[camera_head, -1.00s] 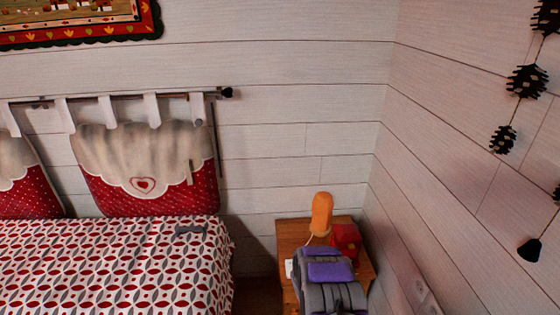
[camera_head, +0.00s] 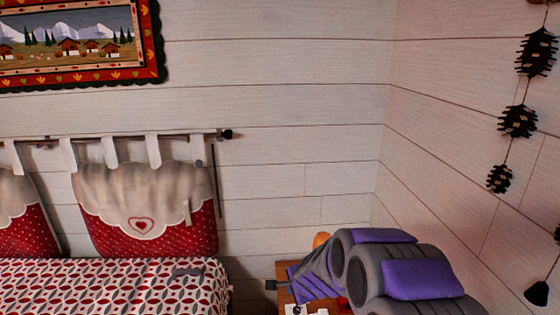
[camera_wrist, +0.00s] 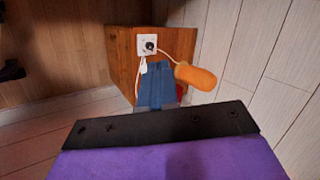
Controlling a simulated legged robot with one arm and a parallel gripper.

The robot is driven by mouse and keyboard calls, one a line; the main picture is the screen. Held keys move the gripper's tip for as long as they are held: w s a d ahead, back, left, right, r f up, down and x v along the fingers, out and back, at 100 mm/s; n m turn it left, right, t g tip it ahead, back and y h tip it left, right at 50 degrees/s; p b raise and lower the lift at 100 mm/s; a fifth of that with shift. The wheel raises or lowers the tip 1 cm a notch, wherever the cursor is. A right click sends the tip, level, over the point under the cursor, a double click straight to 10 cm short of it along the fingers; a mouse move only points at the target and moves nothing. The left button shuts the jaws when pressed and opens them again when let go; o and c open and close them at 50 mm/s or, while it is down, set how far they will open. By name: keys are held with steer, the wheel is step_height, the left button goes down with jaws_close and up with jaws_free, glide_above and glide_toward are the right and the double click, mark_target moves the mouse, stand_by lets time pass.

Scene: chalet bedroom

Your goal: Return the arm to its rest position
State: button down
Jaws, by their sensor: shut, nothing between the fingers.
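My arm, grey and purple, reaches in from the lower right in the head view. In the wrist view a black and purple part of my gripper (camera_wrist: 165,124) fills the bottom.
The wooden nightstand (camera_head: 284,297) is mostly hidden behind my arm. An orange lamp (camera_wrist: 196,76), a blue item (camera_wrist: 155,88) and a white socket plate (camera_wrist: 146,44) show in the wrist view. The corner wall (camera_head: 440,190) is close right.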

steer(key=s+a+r+n+g, duration=0.15)
steer(key=s+r+n, duration=0.25)
steer(key=s, duration=0.4)
steer(key=s+r+n+g, duration=0.2)
steer(key=s+r+n, duration=0.1)
steer(key=s, duration=0.6)
steer(key=s+d+r+n+g+h, duration=0.1)
steer(key=s+d, duration=0.4)
steer(key=s, duration=0.8)
steer(key=s+d+r+n+g+h, duration=0.1)
steer(key=s+d+n, duration=0.4)
steer(key=s, duration=0.8)
steer(key=d+r+g, duration=0.1)
steer(key=g, duration=0.1)
steer(key=shift+s+r+n+g+h, duration=0.25)
steer(key=shift+s+n+g+h, duration=0.05)
steer(key=shift+n+g+h, duration=0.1)
steer(key=shift+a, duration=0.25)
steer(key=shift+d, duration=0.15)
